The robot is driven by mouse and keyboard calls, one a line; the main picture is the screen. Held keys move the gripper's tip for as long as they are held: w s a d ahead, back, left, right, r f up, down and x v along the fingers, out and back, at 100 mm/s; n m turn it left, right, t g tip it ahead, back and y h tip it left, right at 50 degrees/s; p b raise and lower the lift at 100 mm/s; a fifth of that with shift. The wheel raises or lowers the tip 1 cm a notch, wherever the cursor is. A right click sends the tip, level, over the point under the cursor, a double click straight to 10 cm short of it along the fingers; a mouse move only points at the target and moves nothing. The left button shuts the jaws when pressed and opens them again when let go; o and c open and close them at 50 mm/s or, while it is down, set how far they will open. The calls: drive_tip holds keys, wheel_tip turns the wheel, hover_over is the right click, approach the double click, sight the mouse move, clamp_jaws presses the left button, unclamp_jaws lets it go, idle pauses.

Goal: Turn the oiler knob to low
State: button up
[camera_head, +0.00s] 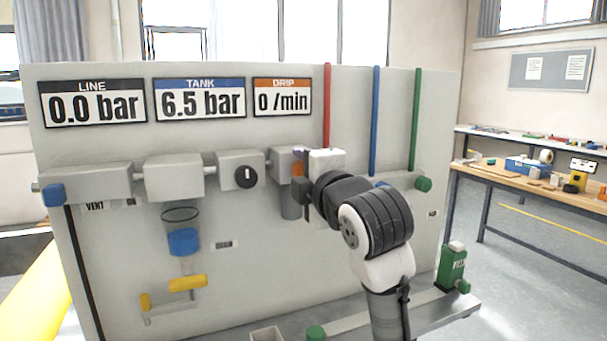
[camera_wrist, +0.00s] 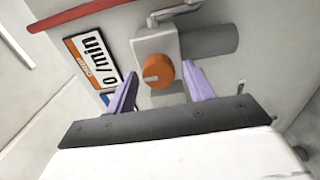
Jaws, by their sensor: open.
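The oiler knob (camera_wrist: 163,72) is a small orange knob on a pale grey block in the wrist view, with a light pointer mark towards its left side. In the head view the oiler knob (camera_head: 298,169) is partly hidden by my gripper. My gripper (camera_wrist: 159,82) is open, with one purple finger on each side of the knob and a visible gap to it on both sides. In the head view my gripper (camera_head: 301,157) is in front of the oiler block. The DRIP display (camera_head: 282,97) reads 0 /min. No low marking is legible.
On the panel (camera_head: 330,255), a black knob (camera_head: 246,177) sits left of the oiler, and a blue knob (camera_head: 53,194) is at the far left. Red, blue and green pipes run vertically above my arm. LINE (camera_head: 93,102) reads 0.0 bar and TANK (camera_head: 200,99) reads 6.5 bar.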

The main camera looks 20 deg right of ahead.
drive_tip(key=s+b, duration=0.2)
drive_tip(key=s, duration=1.1)
drive_tip(key=shift+s+d+b, duration=0.25)
drive_tip(key=shift+s+b, duration=0.15)
